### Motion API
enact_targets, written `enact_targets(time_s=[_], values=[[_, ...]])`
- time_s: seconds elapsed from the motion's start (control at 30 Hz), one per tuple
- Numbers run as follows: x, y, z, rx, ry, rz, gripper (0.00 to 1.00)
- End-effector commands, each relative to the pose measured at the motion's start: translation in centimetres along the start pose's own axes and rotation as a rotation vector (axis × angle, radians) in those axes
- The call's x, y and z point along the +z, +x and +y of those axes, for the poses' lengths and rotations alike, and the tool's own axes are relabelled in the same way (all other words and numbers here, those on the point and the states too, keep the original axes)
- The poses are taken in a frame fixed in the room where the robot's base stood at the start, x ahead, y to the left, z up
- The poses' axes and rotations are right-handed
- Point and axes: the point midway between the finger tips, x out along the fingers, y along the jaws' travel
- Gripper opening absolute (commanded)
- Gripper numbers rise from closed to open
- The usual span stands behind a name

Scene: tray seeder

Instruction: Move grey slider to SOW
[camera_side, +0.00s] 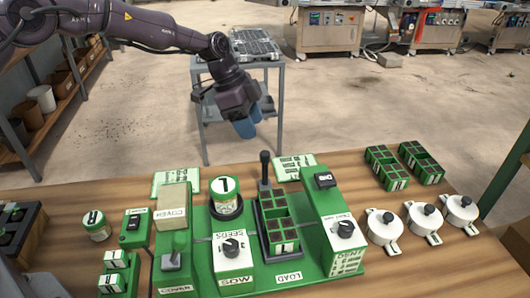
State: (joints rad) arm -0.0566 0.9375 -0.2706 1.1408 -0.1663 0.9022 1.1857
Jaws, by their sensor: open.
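The grey slider (261,236) is a dark grey carriage on the green seeder base (205,288). It stands in line with the LOAD label (288,278) and carries a green cell tray (278,222) with dark-filled cells. An upright black-knobbed handle (265,170) rises at its back end. My gripper (245,128), with blue fingertips, is open and empty. It hangs above and behind the handle, apart from it. The gap between the fingertips is hard to see.
A COVER box (173,205) and a numbered jar (226,194) stand left of the slider; a switch post (325,181) and dial unit (345,232) stand right. Several white lidded pots (382,226) and green trays (386,168) are at the right. Air around the gripper is clear.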

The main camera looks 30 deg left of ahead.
Motion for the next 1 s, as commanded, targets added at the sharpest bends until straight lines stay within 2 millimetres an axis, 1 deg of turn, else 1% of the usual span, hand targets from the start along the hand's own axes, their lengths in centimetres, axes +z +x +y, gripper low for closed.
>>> enact_targets(time_s=[0.03, 0.2, 0.3, 0.4, 0.57, 0.83, 0.87, 0.9, 0.97, 1.0], values=[[0.0, 1.3, 0.1, 0.004, 0.000, -0.002, 0.50], [0.1, 4.9, 0.1, 0.002, -0.001, -0.002, 0.50], [0.0, 6.5, 0.1, 0.002, 0.000, -0.001, 0.50], [0.0, 7.7, 0.0, 0.000, -0.002, 0.000, 0.50], [0.0, 8.7, 0.0, 0.000, -0.001, -0.001, 0.50], [0.0, 8.8, 0.0, -0.001, -0.002, 0.000, 0.50], [0.0, 8.8, 0.0, -0.001, -0.001, 0.000, 0.48], [0.0, 8.8, 0.0, -0.001, -0.002, 0.000, 0.39], [0.0, 8.8, 0.0, -0.001, -0.002, -0.001, 0.25], [0.0, 8.8, 0.0, -0.001, -0.002, -0.001, 0.16]])
